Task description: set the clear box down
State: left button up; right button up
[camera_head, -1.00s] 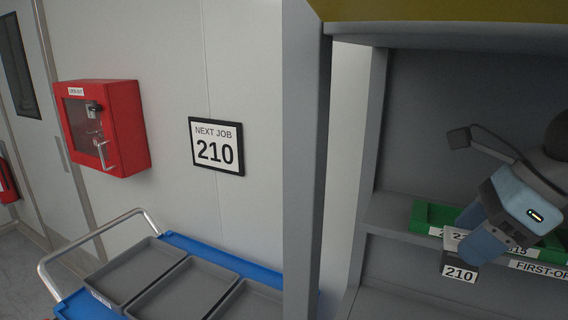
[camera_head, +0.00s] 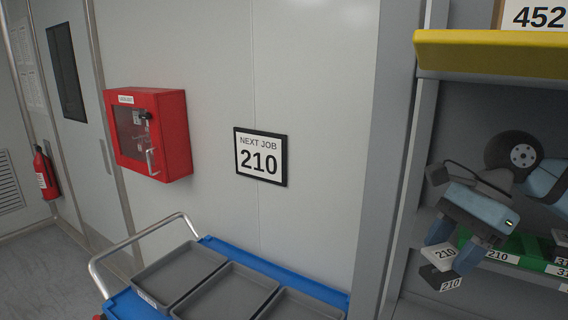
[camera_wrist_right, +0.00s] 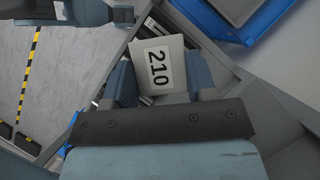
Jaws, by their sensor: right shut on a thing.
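A small box (camera_head: 440,257) with "210" labels has a pale top and a dark front; I cannot see through it. My right gripper (camera_head: 455,243) is shut on it, in front of the grey shelf unit near its left post. In the right wrist view the box (camera_wrist_right: 145,56) sits between the two blue-grey fingers of the right gripper (camera_wrist_right: 163,84), its "210" label turned sideways. It appears held in the air; its underside is hidden. My left gripper is not in view.
A blue cart (camera_head: 230,256) with several grey trays (camera_head: 180,272) stands left of the shelf post (camera_head: 395,170). A green labelled bin (camera_head: 530,250) is behind the right gripper. A wall sign (camera_head: 260,157) reads "NEXT JOB 210". A red cabinet (camera_head: 175,135) hangs beside it.

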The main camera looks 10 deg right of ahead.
jog(key=w+a+f+n+g+h+p, duration=0.25)
jog(key=w+a+n+h, duration=0.2)
jog(key=n, duration=0.55)
jog(key=w+a+f+n+g+h+p, duration=0.1)
jog(key=w+a+n+g+h+p, duration=0.15)
jog(key=w+n, duration=0.55)
jog(key=s+f, duration=0.4)
jog(key=f, duration=0.4)
jog(key=s+f+m+y, duration=0.1)
jog(key=s+f, duration=0.4)
jog(key=f, duration=0.3)
jog(key=shift+s+f, duration=0.2)
jog(key=shift+f, duration=0.1)
